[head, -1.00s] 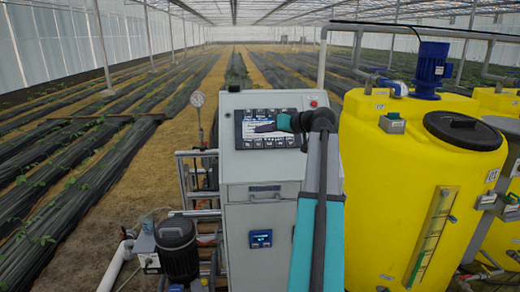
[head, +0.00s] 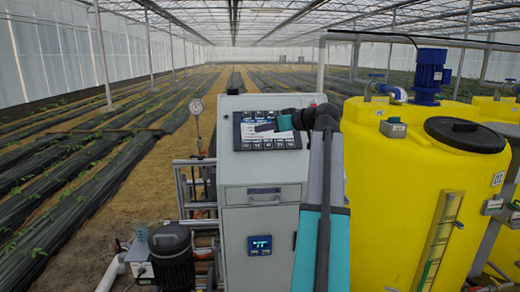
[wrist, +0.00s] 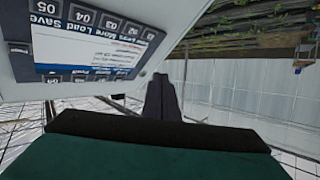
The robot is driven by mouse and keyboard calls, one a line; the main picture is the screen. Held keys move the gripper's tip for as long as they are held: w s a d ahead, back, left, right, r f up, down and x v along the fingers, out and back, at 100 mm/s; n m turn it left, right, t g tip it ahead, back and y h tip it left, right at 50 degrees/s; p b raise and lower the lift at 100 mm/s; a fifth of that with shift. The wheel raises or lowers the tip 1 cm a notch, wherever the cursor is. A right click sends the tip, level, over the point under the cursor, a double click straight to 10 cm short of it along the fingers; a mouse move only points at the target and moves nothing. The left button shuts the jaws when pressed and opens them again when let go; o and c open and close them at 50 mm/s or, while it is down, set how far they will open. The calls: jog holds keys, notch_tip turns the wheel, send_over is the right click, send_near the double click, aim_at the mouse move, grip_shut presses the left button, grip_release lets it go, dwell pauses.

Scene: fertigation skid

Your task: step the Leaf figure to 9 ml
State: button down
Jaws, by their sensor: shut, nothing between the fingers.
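The control panel's screen (head: 257,140) sits on the sloped top of a grey cabinet, with rows of dark keys above and below it. In the wrist view the screen (wrist: 75,45) appears upside down at upper left, showing a pale page with small text lines and a dark blue bar. Keys marked 05, 04, 03 (wrist: 82,17) and others border it. The Leaf figure cannot be read. My gripper (head: 258,127) is shut and empty, its dark fingers in front of the screen's upper part. In the wrist view the fingertips (wrist: 160,82) point past the panel's edge; contact cannot be told.
A large yellow tank (head: 385,190) with a black lid stands close right of the cabinet (head: 240,225). A pump motor (head: 172,255) and pipe frame stand to its left. A pressure gauge (head: 196,105) rises behind the frame. Crop rows stretch behind.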

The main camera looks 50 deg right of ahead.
aim_at(258, 146)
jog(key=shift+w+f, duration=0.1)
dwell(0.3)
jog(key=shift+w+d+f+b, duration=0.55)
jog(key=shift+w+d+f, duration=0.15)
jog(key=shift+f, duration=0.35)
jog(key=shift+w+d+f+b, duration=0.55)
jog(key=shift+w+f, duration=0.2)
jog(key=shift+f, duration=0.3)
jog(key=shift+w+d+f+b, duration=0.55)
jog(key=shift+w+d+f, duration=0.15)
jog(key=shift+f, duration=0.35)
jog(key=shift+w+f, duration=0.1)
jog(key=shift+w+d+f+b, duration=0.15)
jog(key=shift+f+b, duration=0.1)
jog(key=shift+b, duration=0.2)
jog(key=shift+w+d+f+b, duration=0.15)
jog(key=shift+w+f+b, duration=0.1)
jog(key=shift+b, duration=0.1)
dwell(0.9)
jog(key=shift+s+r, duration=0.15)
dwell(0.3)
jog(key=shift+s+a+r, duration=0.3)
jog(key=shift+a+r, duration=0.05)
jog(key=shift+r, duration=0.1)
dwell(0.3)
